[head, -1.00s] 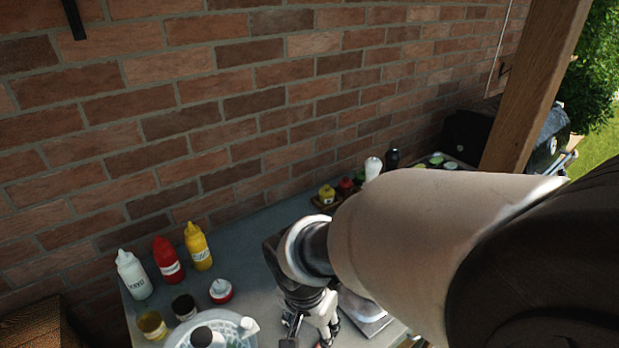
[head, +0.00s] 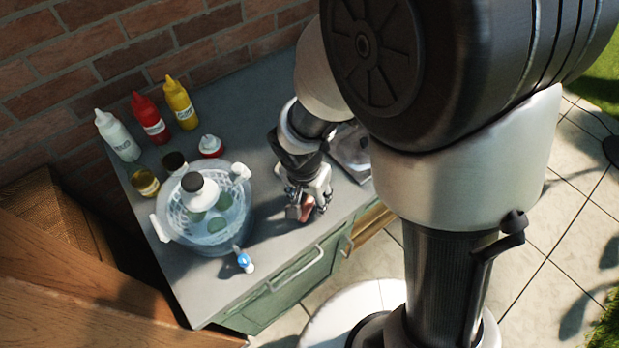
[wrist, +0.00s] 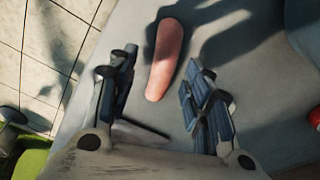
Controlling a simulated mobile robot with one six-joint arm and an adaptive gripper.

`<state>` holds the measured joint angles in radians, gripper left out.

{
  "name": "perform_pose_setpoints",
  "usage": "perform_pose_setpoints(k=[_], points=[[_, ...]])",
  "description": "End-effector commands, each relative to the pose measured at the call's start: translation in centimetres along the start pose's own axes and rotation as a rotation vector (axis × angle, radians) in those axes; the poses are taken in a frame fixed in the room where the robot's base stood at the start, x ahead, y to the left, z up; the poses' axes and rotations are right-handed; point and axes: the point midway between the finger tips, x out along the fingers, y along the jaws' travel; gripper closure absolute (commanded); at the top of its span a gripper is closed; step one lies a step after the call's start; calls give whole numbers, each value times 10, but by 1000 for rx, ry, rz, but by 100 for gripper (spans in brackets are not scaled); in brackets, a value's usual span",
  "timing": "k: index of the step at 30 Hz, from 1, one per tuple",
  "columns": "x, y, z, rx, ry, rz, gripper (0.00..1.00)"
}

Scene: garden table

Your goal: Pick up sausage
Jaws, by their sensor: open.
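The sausage (wrist: 165,60) is a pinkish-brown rounded length lying on the grey tabletop (wrist: 225,70). In the wrist view it lies lengthwise, its near end between the two fingers of my gripper (wrist: 160,95). The fingers are apart, with a gap on each side of the sausage. In the head view my gripper (head: 307,205) points down over the front part of the table. A small reddish patch of the sausage (head: 305,213) shows at the fingertips there; the rest is hidden by the gripper.
White (head: 118,136), red (head: 151,120) and yellow (head: 181,104) sauce bottles stand at the back by the brick wall.

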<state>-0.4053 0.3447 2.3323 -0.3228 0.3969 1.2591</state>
Motion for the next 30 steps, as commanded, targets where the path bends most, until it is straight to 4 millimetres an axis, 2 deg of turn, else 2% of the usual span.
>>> perform_pose_setpoints(k=[1,3,10,30], points=[[12,1,1,1,-2,3,54],[18,0,1,0,-2,1,54],[18,0,0,-1,-1,0,54],[18,0,0,0,-1,0,99]])
